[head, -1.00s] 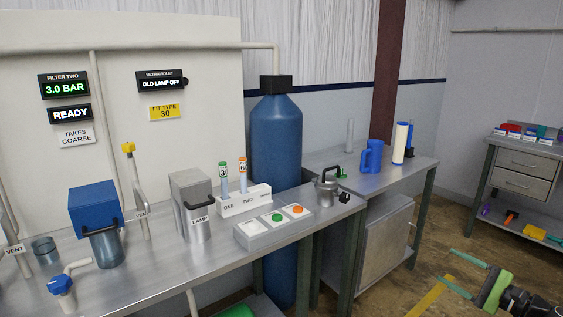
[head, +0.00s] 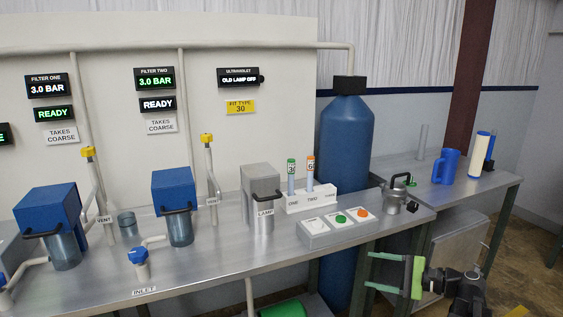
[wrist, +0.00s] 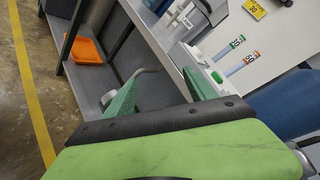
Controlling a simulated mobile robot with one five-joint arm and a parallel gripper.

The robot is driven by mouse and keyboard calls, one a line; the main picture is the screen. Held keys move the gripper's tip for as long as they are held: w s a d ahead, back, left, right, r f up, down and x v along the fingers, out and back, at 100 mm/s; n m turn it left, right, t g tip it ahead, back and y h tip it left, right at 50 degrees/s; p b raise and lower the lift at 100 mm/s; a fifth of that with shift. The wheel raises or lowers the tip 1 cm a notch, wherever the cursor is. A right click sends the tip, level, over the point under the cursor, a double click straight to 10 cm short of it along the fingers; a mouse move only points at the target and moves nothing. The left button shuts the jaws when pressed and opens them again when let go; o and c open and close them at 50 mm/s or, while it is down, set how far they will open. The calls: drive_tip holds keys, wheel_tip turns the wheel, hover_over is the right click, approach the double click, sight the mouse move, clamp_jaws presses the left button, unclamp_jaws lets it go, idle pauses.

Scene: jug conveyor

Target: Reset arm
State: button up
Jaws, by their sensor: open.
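My gripper (head: 371,271) is at the lower right of the head view, in front of the bench's right end. Its two green fingers point left, apart, with nothing between them. In the wrist view, the green gripper body fills the bottom, and the fingers (wrist: 160,92) reach toward the bench edge with a gap between them. My dark arm links show just right of the gripper in the head view.
The metal bench (head: 222,262) carries filter housings, a lamp housing (head: 261,200), a tube rack (head: 309,200), a button box (head: 338,229) and a metal jug (head: 397,197). A blue tank (head: 345,150) stands behind. A blue jug (head: 444,167) is on the second bench. An orange tray (wrist: 85,51) sits low.

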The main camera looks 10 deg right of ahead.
drive_tip(key=w+a+f+n+g, duration=0.1)
drive_tip(key=a+f+n+g, duration=0.15)
drive_tip(key=a, duration=0.55)
drive_tip(key=w+a+f+n+g, duration=0.1)
drive_tip(key=a+f+g, duration=0.15)
drive_tip(key=a, duration=0.45)
drive_tip(key=s+a+f+n+g+h, duration=0.3)
drive_tip(key=a+f+n+h, duration=0.1)
drive_tip(key=a+f, duration=0.3)
drive_tip(key=s+a+f+n+g+h, duration=0.2)
drive_tip(key=s+a+f+n+h, duration=0.1)
drive_tip(key=a+f+n+h, duration=0.25)
drive_tip(key=d+n+h+p, duration=0.1)
drive_tip(key=d+n+h, duration=0.15)
drive_tip(key=d, duration=0.45)
wheel_tip(320, 180, up, 15)
drive_tip(key=p, duration=1.6)
drive_tip(key=shift+w+r+m, duration=0.2)
drive_tip(key=shift+w+m, duration=0.1)
drive_tip(key=shift+m, duration=0.05)
